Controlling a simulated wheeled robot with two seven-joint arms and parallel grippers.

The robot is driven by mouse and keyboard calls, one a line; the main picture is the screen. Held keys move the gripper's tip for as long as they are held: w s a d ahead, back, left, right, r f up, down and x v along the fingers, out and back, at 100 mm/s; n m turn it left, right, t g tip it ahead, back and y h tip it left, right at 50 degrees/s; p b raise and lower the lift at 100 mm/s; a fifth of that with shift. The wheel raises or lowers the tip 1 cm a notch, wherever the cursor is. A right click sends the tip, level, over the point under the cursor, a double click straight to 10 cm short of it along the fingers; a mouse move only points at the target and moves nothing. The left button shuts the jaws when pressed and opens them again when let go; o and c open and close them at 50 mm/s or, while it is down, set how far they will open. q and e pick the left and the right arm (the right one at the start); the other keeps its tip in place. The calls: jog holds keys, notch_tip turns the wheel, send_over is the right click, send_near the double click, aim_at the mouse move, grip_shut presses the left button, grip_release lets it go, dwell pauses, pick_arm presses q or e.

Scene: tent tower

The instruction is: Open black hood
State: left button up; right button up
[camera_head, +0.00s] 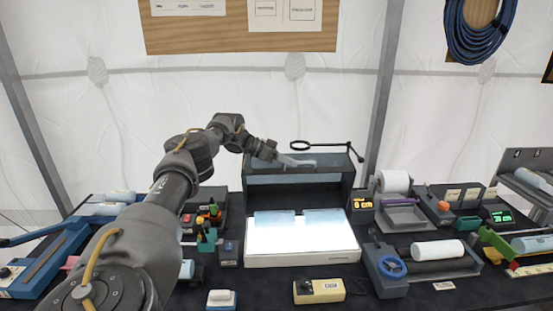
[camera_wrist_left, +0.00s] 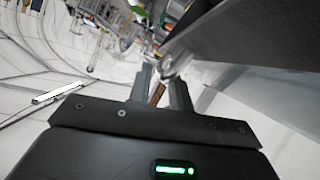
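The black hood (camera_head: 347,184) is a dark box at the back middle of the table, behind the lit white panel. Its top edge and dark front frame show, with a paler bluish strip inside. My left arm reaches in from the left, and my left gripper (camera_head: 300,162) is at the hood's upper part, over its top. In the left wrist view the two fingers of my left gripper (camera_wrist_left: 162,88) stand apart with a gap between them. A dark flat panel (camera_wrist_left: 245,40) comes close to the fingertips from the right; whether they touch it I cannot tell. My right gripper is out of view.
A lit white panel (camera_head: 300,240) lies in front of the hood. A paper roll (camera_head: 392,181) is at right. A yellow box (camera_head: 320,291) is in front.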

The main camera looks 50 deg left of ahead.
aim_at(266, 170)
pick_arm(q)
jog(key=v, duration=0.8)
jog(key=shift+s+a, duration=0.15)
